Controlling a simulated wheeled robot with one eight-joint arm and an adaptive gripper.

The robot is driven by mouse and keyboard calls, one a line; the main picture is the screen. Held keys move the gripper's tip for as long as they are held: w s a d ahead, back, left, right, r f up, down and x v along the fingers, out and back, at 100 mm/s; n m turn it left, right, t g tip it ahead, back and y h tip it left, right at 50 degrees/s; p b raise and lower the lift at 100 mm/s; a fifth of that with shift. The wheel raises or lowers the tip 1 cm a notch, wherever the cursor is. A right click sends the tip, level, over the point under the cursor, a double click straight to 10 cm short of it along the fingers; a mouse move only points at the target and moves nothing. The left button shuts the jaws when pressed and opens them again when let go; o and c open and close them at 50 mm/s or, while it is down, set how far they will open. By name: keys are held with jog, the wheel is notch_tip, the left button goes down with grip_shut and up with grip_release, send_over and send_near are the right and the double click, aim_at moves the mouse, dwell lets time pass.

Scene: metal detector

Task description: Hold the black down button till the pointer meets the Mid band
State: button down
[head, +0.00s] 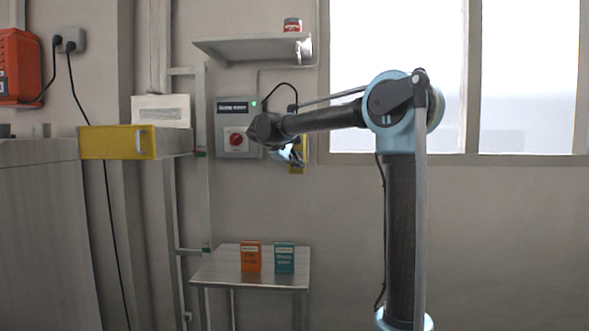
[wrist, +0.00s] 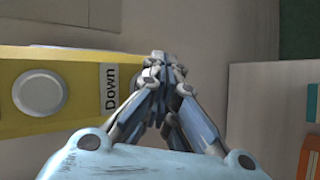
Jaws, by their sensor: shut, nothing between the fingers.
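A yellow control box (wrist: 75,123) lies at the left of the wrist view, with a round pale grey button (wrist: 40,92) and a white label reading "Down" (wrist: 111,88). In the head view a yellow piece (head: 303,158) shows beside my gripper (head: 292,155), against the wall. In the wrist view my gripper (wrist: 162,72) is shut and empty, its fingertips just right of the label. The fingers cover the spot beside the label, so the black down button is hidden; whether they touch it I cannot tell. No pointer or Mid band can be made out.
A grey wall box (head: 237,128) with a red knob and green light is behind my arm. A shelf (head: 250,48) holds a jar. A small table (head: 225,270) bears an orange box (head: 251,256) and a teal box (head: 284,257). A yellow-fronted drawer (head: 105,143) is left.

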jog(key=shift+s, duration=0.8)
jog(key=shift+s, duration=0.1)
jog(key=s, duration=0.4)
jog(key=shift+s+a, duration=0.1)
jog(key=shift+s, duration=0.3)
dwell(0.6)
